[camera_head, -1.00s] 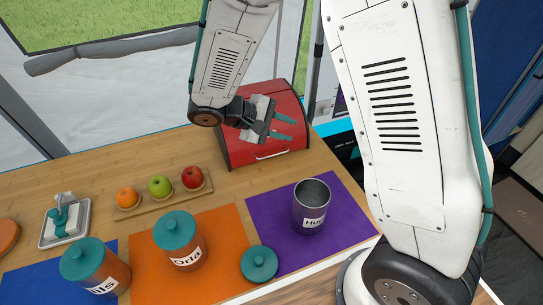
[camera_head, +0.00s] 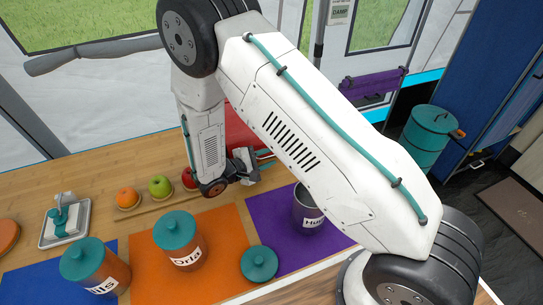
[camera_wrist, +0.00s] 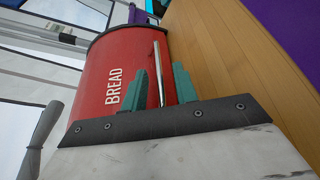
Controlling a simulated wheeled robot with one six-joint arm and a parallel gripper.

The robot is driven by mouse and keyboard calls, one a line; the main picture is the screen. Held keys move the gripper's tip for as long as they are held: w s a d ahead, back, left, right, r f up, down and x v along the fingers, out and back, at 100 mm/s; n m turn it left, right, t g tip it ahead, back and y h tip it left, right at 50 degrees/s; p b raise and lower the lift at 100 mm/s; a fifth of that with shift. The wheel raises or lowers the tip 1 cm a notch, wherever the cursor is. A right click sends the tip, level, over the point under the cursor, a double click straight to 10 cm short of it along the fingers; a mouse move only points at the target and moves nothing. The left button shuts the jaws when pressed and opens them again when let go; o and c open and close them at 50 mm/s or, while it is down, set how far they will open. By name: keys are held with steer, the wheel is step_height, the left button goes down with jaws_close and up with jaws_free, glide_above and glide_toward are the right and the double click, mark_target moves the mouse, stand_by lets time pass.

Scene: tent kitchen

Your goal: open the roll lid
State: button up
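The red bread bin (camera_wrist: 98,62) lies sideways in the wrist view, with white BREAD lettering on its curved roll lid (camera_wrist: 128,55). The lid looks shut. A silver bar handle (camera_wrist: 158,75) runs along the lid's edge near the wooden worktop. My gripper (camera_wrist: 164,62) is open, its two teal fingers on either side of the handle with a visible gap on each side. In the head view my arm hides most of the bin (camera_head: 236,130), and my gripper (camera_head: 246,166) is low in front of it, its fingers mostly hidden.
A board with an orange (camera_head: 127,197), a green apple (camera_head: 160,186) and a red apple (camera_head: 188,178) is left of my gripper. A metal canister (camera_head: 306,212) stands on the purple mat (camera_head: 270,215) in front. Teal-lidded canisters (camera_head: 176,240) stand further left.

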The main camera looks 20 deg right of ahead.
steer(key=shift+x, duration=1)
jaws_close()
steer(key=shift+r, duration=0.2)
